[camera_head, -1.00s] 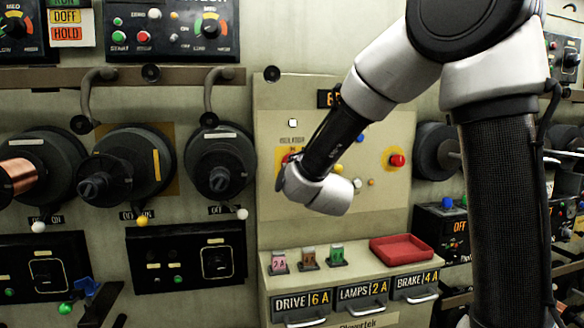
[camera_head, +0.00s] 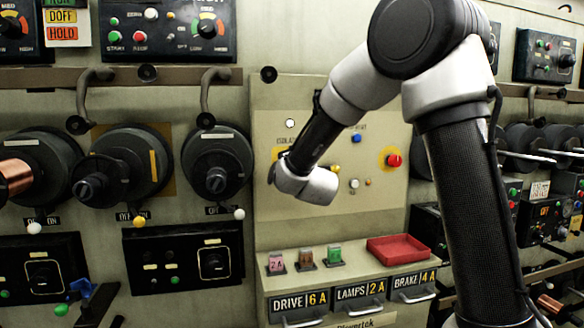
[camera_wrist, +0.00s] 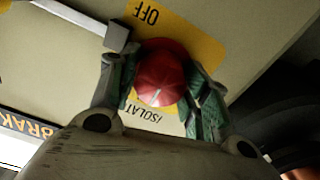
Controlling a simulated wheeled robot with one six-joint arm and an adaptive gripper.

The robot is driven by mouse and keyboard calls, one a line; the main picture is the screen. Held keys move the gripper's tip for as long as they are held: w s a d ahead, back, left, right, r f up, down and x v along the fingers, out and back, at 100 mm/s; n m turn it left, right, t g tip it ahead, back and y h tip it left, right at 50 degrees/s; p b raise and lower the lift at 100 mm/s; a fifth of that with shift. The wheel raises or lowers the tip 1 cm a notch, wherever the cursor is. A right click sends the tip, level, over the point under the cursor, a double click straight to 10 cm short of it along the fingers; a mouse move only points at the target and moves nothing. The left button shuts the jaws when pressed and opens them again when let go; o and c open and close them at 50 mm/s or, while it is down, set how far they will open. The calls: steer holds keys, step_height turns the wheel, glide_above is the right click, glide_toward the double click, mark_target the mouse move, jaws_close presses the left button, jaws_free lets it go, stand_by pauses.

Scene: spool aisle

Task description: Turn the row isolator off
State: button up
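The row isolator is a red rotary knob (camera_wrist: 160,78) on a yellow plate (camera_wrist: 203,42) in the wrist view. A thin white mark shows on the knob's face. The plate reads OFF and ISOLAT, upside down in this view. My gripper (camera_wrist: 161,85) has its green-padded fingers on either side of the knob, close against it. In the head view my gripper (camera_head: 276,171) is at the left of the beige panel (camera_head: 345,205). There it hides the knob, and only an edge of the yellow plate (camera_head: 280,153) shows.
A red button on yellow (camera_head: 394,160), a blue button (camera_head: 357,138) and smaller buttons are right of my wrist. Below, a ledge holds coloured fuses (camera_head: 306,258) and a red tray (camera_head: 398,248). Large spools (camera_head: 218,165) and hanging levers are on the left.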

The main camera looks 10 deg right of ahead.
steer(key=shift+m, duration=0.4)
steer(key=m, duration=0.3)
steer(key=shift+m, duration=0.4)
steer(key=m, duration=1.3)
steer(key=shift+f, duration=0.1)
steer(key=shift+d+m, duration=0.1)
steer(key=shift+m, duration=0.2)
steer(key=o, duration=0.7)
steer(key=shift+o, duration=0.2)
